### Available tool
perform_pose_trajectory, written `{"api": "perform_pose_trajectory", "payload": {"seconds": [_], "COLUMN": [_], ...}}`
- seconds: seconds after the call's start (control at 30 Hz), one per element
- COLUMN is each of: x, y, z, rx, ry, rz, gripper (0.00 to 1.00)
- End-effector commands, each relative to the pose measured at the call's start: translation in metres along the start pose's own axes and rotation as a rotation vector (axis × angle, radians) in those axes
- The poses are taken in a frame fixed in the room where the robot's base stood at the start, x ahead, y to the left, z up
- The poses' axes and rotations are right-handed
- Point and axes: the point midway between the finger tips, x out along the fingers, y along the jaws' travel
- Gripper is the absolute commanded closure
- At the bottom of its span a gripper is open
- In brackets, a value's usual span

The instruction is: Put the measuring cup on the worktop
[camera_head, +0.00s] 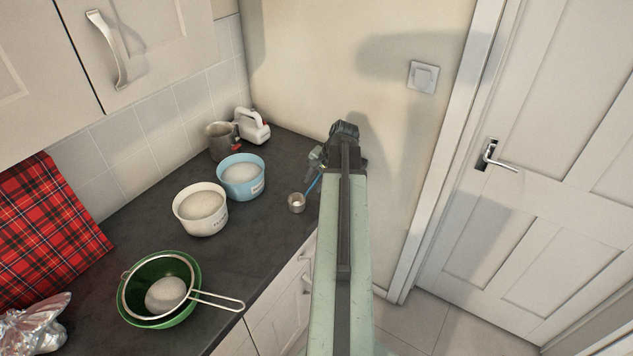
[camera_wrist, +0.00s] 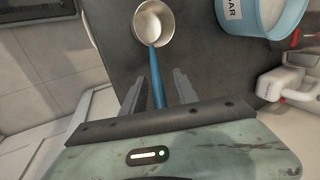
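The measuring cup (camera_head: 297,203) is a small metal cup with a blue handle, at the right edge of the dark worktop (camera_head: 258,232). In the wrist view the cup (camera_wrist: 153,23) shows at the top, over the worktop, with its handle pointing toward my gripper (camera_wrist: 158,78). The two fingers are apart, one on each side of the blue handle, with a visible gap on both sides. In the head view my gripper (camera_head: 316,160) is at the worktop edge beside the handle, partly hidden by my arm. I cannot tell whether the cup rests fully on the surface.
A blue bowl (camera_head: 241,177) and a white bowl (camera_head: 200,209) stand left of the cup. A grey jug (camera_head: 220,139) and a white mixer (camera_head: 253,126) are at the back. A green bowl (camera_head: 186,311) with a sieve is in front. The worktop between has free room.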

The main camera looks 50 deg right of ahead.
Motion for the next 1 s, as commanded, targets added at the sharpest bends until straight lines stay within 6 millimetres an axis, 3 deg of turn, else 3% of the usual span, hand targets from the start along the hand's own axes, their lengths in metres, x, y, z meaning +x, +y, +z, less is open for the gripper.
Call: {"api": "perform_pose_trajectory", "payload": {"seconds": [0.57, 0.7, 1.0], "x": [-0.116, -0.123, -0.120], "y": [-0.002, 0.000, 0.000], "z": [0.000, -0.001, 0.001], "rx": [0.002, 0.002, -0.002], "ry": [0.001, 0.001, -0.001], "rz": [0.000, 0.000, 0.001], "gripper": [0.64, 0.64, 0.64]}}
